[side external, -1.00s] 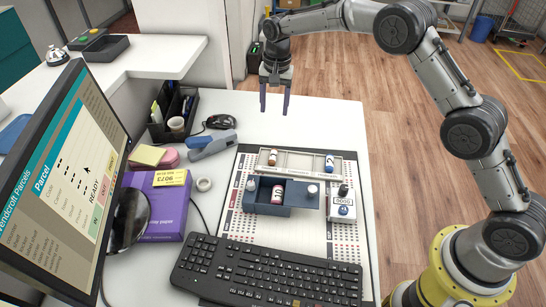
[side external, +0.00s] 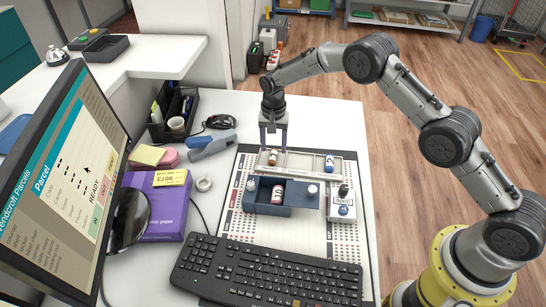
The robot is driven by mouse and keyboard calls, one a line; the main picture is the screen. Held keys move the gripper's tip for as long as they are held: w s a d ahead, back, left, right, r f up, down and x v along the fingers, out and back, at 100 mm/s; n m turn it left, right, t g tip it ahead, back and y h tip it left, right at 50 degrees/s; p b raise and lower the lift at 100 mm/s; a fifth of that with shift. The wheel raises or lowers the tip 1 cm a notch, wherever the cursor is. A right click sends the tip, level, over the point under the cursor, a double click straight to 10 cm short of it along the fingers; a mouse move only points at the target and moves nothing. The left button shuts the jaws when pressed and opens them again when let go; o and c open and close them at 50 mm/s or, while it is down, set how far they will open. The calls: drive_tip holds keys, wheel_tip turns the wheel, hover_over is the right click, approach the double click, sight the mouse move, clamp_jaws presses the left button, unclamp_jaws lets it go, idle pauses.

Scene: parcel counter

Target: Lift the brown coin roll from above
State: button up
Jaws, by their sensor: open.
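The brown coin roll (side external: 272,158) stands near the left end of the shallow grey compartment tray (side external: 300,164), with a pale band around it. My gripper (side external: 273,148) points down with its two fingers apart and nothing held between them. The fingertips show just above and to either side of the brown roll in the picture. I cannot tell from this one view whether they are exactly over it or slightly behind it. A blue coin roll (side external: 329,162) stands near the right end of the same tray.
A dark blue box (side external: 308,206) in front of the tray holds a dark red roll (side external: 277,196). A white box (side external: 343,207) stands to the right. A keyboard (side external: 265,272), stapler (side external: 212,145), tape roll (side external: 204,184) and monitor (side external: 70,180) are nearby. The counter behind the tray is clear.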

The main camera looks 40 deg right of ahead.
sight(273, 154)
wheel_tip(273, 154, down, 3)
drive_tip(key=shift+a+f, duration=0.1)
drive_tip(key=shift+f, duration=0.1)
clamp_jaws()
drive_tip(key=shift+w, duration=0.1)
